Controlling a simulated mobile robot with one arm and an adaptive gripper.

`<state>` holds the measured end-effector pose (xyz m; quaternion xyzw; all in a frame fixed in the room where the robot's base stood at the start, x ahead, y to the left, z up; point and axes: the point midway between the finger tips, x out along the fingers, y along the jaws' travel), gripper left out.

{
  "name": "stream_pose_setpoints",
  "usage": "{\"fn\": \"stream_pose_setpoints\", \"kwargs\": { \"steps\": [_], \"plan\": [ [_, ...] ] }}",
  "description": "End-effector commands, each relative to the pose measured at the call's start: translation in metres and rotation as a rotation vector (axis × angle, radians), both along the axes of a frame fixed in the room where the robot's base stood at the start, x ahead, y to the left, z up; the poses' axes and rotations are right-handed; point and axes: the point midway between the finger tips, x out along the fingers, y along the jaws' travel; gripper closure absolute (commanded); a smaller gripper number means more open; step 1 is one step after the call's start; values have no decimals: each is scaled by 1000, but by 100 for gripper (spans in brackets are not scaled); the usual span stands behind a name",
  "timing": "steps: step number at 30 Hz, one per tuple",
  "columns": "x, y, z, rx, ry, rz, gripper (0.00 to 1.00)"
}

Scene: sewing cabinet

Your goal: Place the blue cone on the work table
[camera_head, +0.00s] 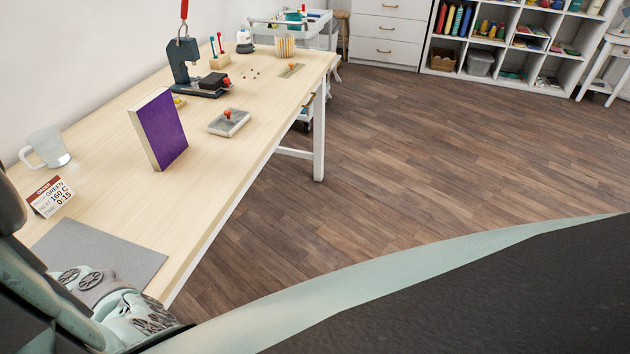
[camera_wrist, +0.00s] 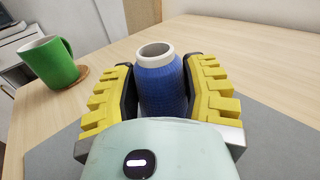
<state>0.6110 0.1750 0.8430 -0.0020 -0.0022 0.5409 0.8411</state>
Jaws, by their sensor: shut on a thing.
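The blue cone (camera_wrist: 162,84), a blue thread cone with a pale rim at its top, stands between the two yellow-padded fingers of my gripper (camera_wrist: 160,92) in the wrist view. The fingers are shut on its sides. The cone's lower part is hidden behind my gripper's body. The work table (camera_head: 206,165) has a pale wood top and also fills much of the wrist view. In that view the cone is over or near a grey mat; I cannot tell whether its base touches anything. In the head view my arm is at the lower left, and the cone is not visible.
A purple book (camera_head: 160,131) stands upright. A green mug (camera_wrist: 50,62) sits left in the wrist view.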

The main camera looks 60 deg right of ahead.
Motion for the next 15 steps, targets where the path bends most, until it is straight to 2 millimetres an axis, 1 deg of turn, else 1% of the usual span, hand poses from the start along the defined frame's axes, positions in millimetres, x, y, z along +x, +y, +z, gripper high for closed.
{"fn": "stream_pose_setpoints", "kwargs": {
  "steps": [12,13,15],
  "plan": [
    [0,1,-6,0,-1,3,90],
    [0,1,-5,0,-1,3,49],
    [0,1,-5,1,0,3,42]
  ]
}}
